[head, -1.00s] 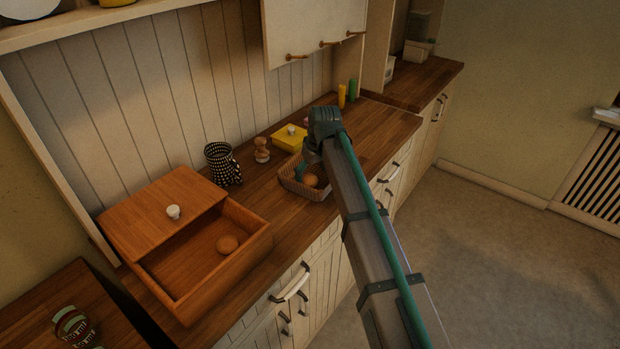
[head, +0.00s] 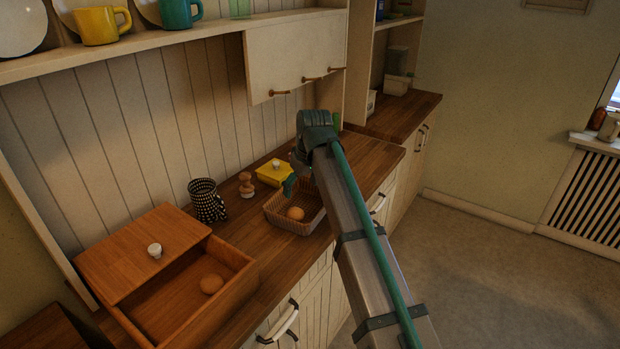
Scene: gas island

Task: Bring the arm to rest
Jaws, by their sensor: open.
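My arm (head: 362,225) reaches from the lower right of the head view over the wooden counter. My gripper (head: 291,184) hangs at its far end, small and dark, pointing down above the back part of a wicker basket (head: 283,226). It is open, and I see nothing held in it. The arm's end hides part of the counter and the back right of the basket. A round, bread-like roll (head: 295,213) lies in the basket, apart from the gripper.
A checkered mug (head: 206,200), a wooden figure (head: 246,185) and a yellow dish (head: 272,174) stand along the counter. A wall cabinet (head: 290,55) and a shelf with mugs hang above. The floor at right is clear.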

